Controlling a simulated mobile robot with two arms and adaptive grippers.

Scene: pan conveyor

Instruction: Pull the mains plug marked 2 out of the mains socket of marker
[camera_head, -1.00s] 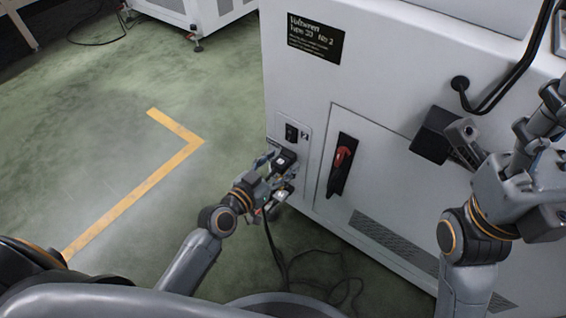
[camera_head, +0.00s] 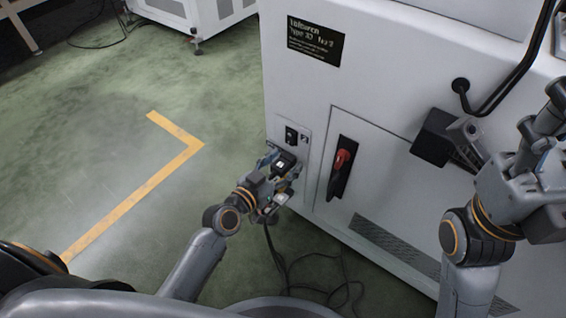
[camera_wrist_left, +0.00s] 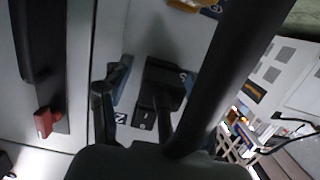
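The black mains plug (camera_head: 285,162) with a small white label sits low on the white machine's front, just below a black switch. My left gripper (camera_head: 277,172) is at the plug, its fingers around it. In the left wrist view the dark plug (camera_wrist_left: 163,85) is between the two fingers, with a gap showing beside the left finger. A white label reading 2 (camera_wrist_left: 120,118) shows there. The socket face is mostly hidden behind plug and gripper. My right arm's hand (camera_head: 515,185) is at the right, before the machine; its finger state is unclear.
The switch panel (camera_head: 292,136) is above the plug. A red-handled switch (camera_head: 342,162) is to its right, and also shows in the left wrist view (camera_wrist_left: 44,122). Loose black cables (camera_head: 325,275) lie on the floor below. Green floor (camera_head: 90,150) at the left is clear.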

